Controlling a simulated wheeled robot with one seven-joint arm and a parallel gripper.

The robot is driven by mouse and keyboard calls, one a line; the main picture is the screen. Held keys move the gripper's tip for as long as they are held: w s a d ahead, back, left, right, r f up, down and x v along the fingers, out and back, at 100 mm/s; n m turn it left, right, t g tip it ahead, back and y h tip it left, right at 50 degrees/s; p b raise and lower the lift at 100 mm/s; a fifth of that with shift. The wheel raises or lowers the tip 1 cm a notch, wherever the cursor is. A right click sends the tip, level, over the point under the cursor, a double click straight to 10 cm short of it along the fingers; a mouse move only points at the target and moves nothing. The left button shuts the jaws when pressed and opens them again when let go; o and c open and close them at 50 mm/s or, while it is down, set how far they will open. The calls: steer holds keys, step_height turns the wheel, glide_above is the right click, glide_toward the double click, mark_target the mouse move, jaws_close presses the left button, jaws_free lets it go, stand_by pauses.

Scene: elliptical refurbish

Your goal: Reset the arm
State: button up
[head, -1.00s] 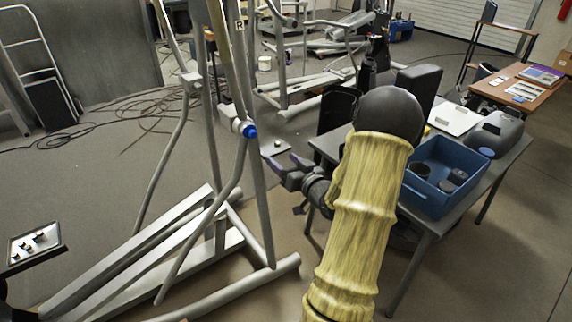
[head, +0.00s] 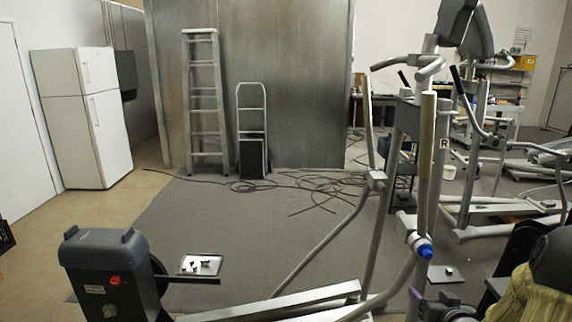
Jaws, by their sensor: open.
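My arm (head: 518,300), in a yellowish sleeve with a dark round joint, is at the lower right corner of the head view and is partly cut off by the frame. My gripper (head: 430,297) is dark with purplish fingers and shows small at the bottom edge, left of the sleeve. It is open and I see nothing between its fingers. It is just below the blue knob (head: 425,250) on the elliptical machine's frame (head: 395,190); I cannot tell the gap between them.
A motor housing (head: 105,270) and a small tray of parts (head: 200,265) stand at the lower left. Cables (head: 320,180) lie on the floor. A ladder (head: 205,100), hand truck (head: 252,130) and white fridge (head: 85,115) stand behind. Open floor (head: 250,225) lies between.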

steer(key=s+a+r+n+g+p, duration=0.1)
steer(key=s+a+r+g+p, duration=0.2)
steer(key=s+a+g, duration=0.2)
steer(key=s+a+r+n+g+y+p, duration=0.1)
steer(key=s+a+r+g+p, duration=0.2)
steer(key=s+a+g, duration=0.3)
steer(key=s+a, duration=0.3)
steer(key=a, duration=0.3)
steer(key=s+a, duration=0.2)
steer(key=a, duration=0.5)
steer(key=shift+s+r+g+p, duration=0.2)
steer(key=shift+s+g+p, duration=0.1)
steer(key=shift+s+p, duration=0.1)
